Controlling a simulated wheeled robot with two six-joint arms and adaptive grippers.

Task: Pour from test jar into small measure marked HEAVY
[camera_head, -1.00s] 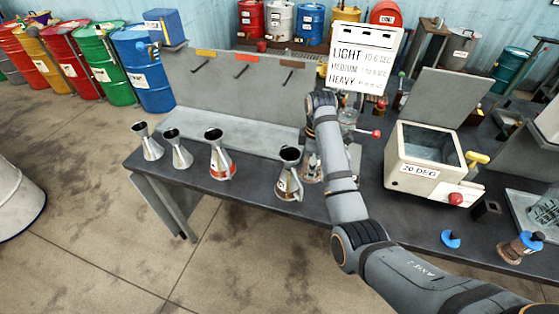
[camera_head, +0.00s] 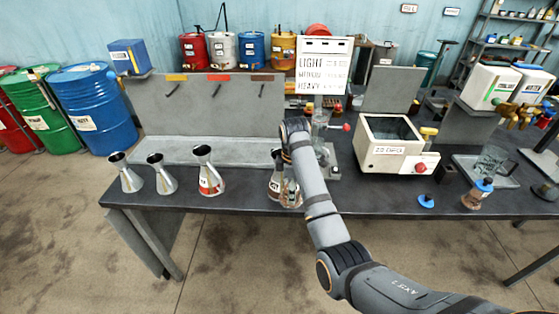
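Several small metal measures stand in a row on the dark bench: one at the far left (camera_head: 124,174), a second (camera_head: 160,174), a third with a red band (camera_head: 207,172) and a fourth (camera_head: 275,178). Their labels are too small to read, so I cannot tell which is marked HEAVY. My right arm reaches in from the lower right, its wrist above the fourth measure. My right gripper is mostly hidden behind the forearm. A small glass-like, amber-tinted thing (camera_head: 291,194), possibly the test jar, shows beside the fourth measure, close to the arm. My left gripper is out of view.
A white sign (camera_head: 323,66) reads LIGHT, MEDIUM, HEAVY. A white bath (camera_head: 397,150) stands right of the arm. The bench between the third and fourth measures is clear.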

